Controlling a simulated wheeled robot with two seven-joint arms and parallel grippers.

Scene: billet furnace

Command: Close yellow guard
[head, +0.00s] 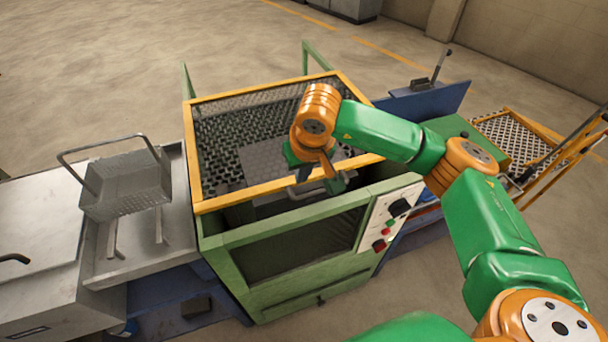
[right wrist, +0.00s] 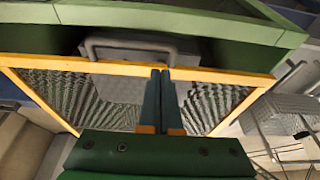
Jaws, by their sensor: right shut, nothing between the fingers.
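The yellow guard (head: 262,192) is a yellow frame with dark mesh on top of the green machine (head: 275,235). A grey handle (head: 305,190) is on its front bar. I cannot tell the guard's exact angle; a gap shows between its front bar and the machine's green front rim. My left gripper is out of view.
A perforated metal basket (head: 128,185) stands on a grey rail bench at the left. A control panel (head: 388,218) with knobs and buttons is on the machine's right front. Green posts rise behind the guard. A blue unit and yellow-railed rack (head: 510,140) are at the right.

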